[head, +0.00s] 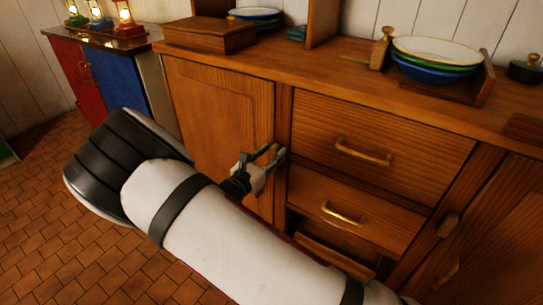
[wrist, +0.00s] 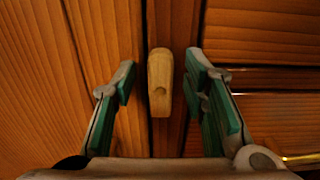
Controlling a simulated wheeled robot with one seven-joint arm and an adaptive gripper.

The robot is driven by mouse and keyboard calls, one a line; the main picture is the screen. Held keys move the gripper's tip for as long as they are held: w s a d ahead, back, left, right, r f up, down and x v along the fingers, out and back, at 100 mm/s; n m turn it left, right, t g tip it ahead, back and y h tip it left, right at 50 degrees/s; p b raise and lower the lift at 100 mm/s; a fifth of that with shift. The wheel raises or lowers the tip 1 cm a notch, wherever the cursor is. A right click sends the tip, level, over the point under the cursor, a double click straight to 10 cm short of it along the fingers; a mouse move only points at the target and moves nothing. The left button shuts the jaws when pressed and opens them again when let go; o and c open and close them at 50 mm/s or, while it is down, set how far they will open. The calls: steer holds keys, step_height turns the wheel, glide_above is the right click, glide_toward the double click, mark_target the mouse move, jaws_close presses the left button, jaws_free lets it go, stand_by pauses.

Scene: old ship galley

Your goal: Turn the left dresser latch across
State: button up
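The left dresser latch (wrist: 160,84) is a small pale wooden turn-piece. In the wrist view it stands upright on the post between the left door (head: 215,115) and the drawers. My gripper (head: 268,158) is at that post in the head view and partly hides the latch there. In the wrist view my gripper (wrist: 161,78) is open, with one green-padded finger on each side of the latch. A gap shows between the latch and each finger. How far the fingertips are from the wood in depth is hard to tell.
Drawers with brass handles (head: 362,152) lie right of the post. A second wooden latch (head: 448,225) sits farther right, beside another door. The dresser top holds stacked bowls (head: 437,55) and a wooden box (head: 210,35). Lanterns (head: 124,18) stand on a red and blue cabinet at left.

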steer(key=shift+w+d, duration=0.1)
steer(key=shift+w, duration=0.05)
steer(key=shift+c, duration=0.2)
jaws_close()
steer(key=shift+s+d+f+m+b, duration=0.3)
steer(key=shift+m+b, duration=0.35)
steer(key=shift+m, duration=2.35)
steer(key=shift+s+d+f+m+b, duration=0.15)
steer(key=shift+f+m+b, duration=0.35)
steer(key=shift+m, duration=2.5)
steer(key=shift+s+d+f+m+b, duration=0.25)
steer(key=shift+m+b, duration=0.5)
steer(key=shift+m, duration=2.25)
